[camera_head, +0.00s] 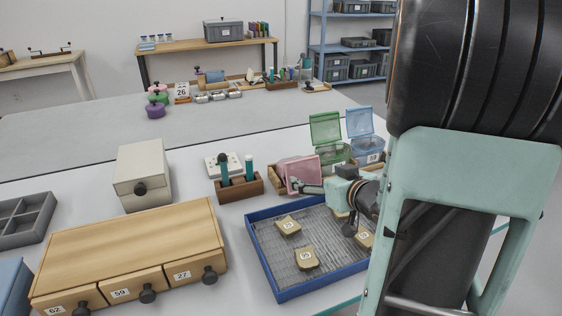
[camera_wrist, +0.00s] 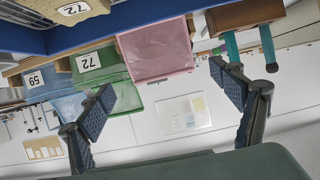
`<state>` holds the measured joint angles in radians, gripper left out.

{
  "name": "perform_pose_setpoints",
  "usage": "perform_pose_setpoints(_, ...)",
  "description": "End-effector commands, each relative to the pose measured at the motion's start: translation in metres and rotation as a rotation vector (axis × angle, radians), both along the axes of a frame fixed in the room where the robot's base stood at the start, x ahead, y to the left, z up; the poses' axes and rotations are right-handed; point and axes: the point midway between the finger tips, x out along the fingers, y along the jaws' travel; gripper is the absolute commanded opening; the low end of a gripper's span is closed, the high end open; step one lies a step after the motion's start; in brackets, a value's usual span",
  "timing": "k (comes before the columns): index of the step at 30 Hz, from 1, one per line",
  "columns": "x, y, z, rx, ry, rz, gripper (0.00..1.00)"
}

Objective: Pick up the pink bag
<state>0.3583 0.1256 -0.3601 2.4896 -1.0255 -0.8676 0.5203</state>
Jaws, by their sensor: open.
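In the wrist view the pink bag (camera_wrist: 158,52) shows as a flat pink panel beyond the fingers, in the upper middle.
The blue-rimmed tray (camera_head: 280,297) holds several numbered tan pieces below my arm. A green lidded box (camera_head: 331,154) and a blue lidded box (camera_head: 366,146) stand behind the gripper. The brown holder (camera_head: 238,188) with teal-handled tools is left of the bag. A wooden drawer unit (camera_head: 130,245) stands left.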

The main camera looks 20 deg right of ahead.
Motion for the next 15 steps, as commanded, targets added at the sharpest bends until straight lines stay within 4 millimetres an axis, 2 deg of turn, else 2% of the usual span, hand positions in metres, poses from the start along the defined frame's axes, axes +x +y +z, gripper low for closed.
perform_pose_setpoints(6,0.032,0.003,-0.017,0.0,0.002,0.005,0.85)
perform_pose_setpoints(15,0.058,0.003,-0.026,-0.001,-0.001,0.004,0.85)
